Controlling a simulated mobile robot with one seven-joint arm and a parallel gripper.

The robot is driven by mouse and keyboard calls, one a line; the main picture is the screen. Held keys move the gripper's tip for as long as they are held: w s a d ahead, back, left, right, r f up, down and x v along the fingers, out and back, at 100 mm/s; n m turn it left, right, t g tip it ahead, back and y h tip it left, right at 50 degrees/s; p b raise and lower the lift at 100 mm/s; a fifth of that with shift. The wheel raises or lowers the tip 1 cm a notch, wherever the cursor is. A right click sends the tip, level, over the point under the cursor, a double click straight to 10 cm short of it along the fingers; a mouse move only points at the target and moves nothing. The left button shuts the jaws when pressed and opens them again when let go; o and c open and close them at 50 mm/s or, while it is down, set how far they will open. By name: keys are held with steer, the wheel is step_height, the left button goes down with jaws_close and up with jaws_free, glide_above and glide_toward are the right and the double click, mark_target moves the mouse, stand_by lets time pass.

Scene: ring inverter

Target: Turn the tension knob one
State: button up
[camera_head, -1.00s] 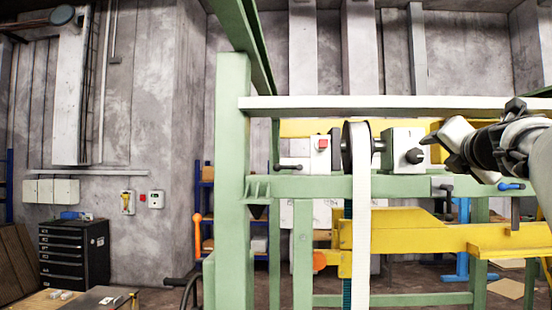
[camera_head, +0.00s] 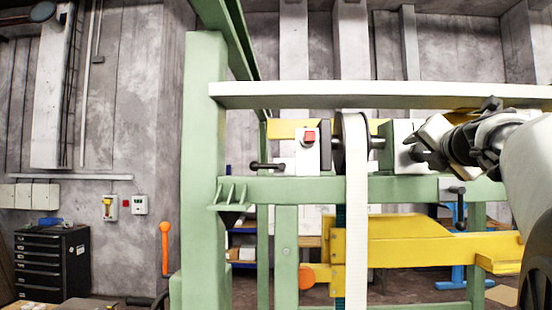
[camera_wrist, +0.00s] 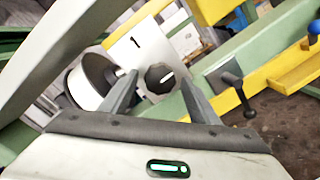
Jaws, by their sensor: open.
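The tension knob (camera_wrist: 160,77) is a round black knob with a white pointer line, on a pale plate (camera_wrist: 133,53) marked 1. In the wrist view it shows between and beyond the two fingers of my gripper (camera_wrist: 158,95), which are apart and empty. In the head view my gripper (camera_head: 420,150) is at the right, in front of the pale knob block (camera_head: 397,133). The gripper hides most of the knob there, and I cannot tell how far the fingertips are from it.
A white belt (camera_head: 357,225) runs over a roller left of the knob. A green frame (camera_head: 200,140) with a pale top bar (camera_head: 320,95) surrounds it. A black handle (camera_wrist: 232,88) sits right of the knob. A yellow beam (camera_head: 430,238) lies below.

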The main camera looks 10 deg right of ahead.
steer(key=shift+w+d, duration=0.1)
steer(key=shift+w, duration=0.1)
steer(key=shift+c, duration=0.3)
steer(key=c, duration=1)
steer(key=shift+n, duration=0.3)
